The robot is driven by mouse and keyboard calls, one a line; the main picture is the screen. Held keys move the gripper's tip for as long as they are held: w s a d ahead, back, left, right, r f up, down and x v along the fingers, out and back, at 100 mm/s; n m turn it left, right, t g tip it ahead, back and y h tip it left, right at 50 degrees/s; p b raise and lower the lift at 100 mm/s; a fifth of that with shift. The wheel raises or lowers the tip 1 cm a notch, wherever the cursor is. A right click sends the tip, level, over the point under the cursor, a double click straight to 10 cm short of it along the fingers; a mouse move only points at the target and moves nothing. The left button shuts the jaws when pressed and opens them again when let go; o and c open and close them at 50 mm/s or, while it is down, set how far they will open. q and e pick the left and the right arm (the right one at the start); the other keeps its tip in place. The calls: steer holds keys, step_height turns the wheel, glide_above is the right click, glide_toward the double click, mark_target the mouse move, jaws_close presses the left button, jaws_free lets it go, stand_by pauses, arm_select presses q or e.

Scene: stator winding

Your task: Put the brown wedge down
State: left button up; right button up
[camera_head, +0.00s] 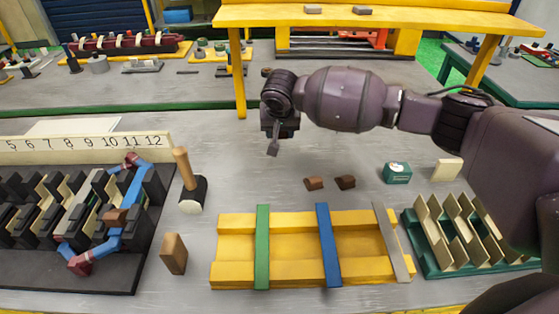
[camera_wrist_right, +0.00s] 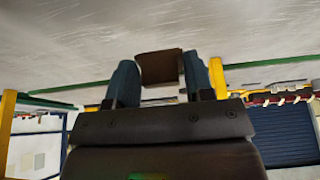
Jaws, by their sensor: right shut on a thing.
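My right gripper (camera_head: 273,147) hangs above the grey table, behind the yellow rack, pointing down. In the right wrist view its two fingers (camera_wrist_right: 160,82) are shut on a brown wedge (camera_wrist_right: 159,66), which sticks out past the fingertips. In the head view the held wedge is too small to make out clearly. Two other small brown wedges, a left one (camera_head: 314,183) and a right one (camera_head: 345,182), lie side by side on the table, below and right of the gripper. My left gripper is not in view.
A yellow rack (camera_head: 232,270) with green, blue and grey strips stands in front. A mallet (camera_head: 186,174) and a brown block (camera_head: 173,254) stand left, beside the black slotted stator (camera_head: 90,275). A green box (camera_head: 397,173) lies right. The table under the gripper is clear.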

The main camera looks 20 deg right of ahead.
glide_above(280, 164)
steer(key=s, duration=0.1)
steer(key=f, duration=0.6)
steer(key=shift+s+a+f+b, duration=0.1)
steer(key=shift+s+a+b, duration=0.05)
steer(key=shift+a+b, duration=0.15)
steer(key=shift+f+b, duration=0.4)
steer(key=shift+f, duration=1.75)
steer(key=o, duration=0.9)
steer(key=shift+f, duration=0.1)
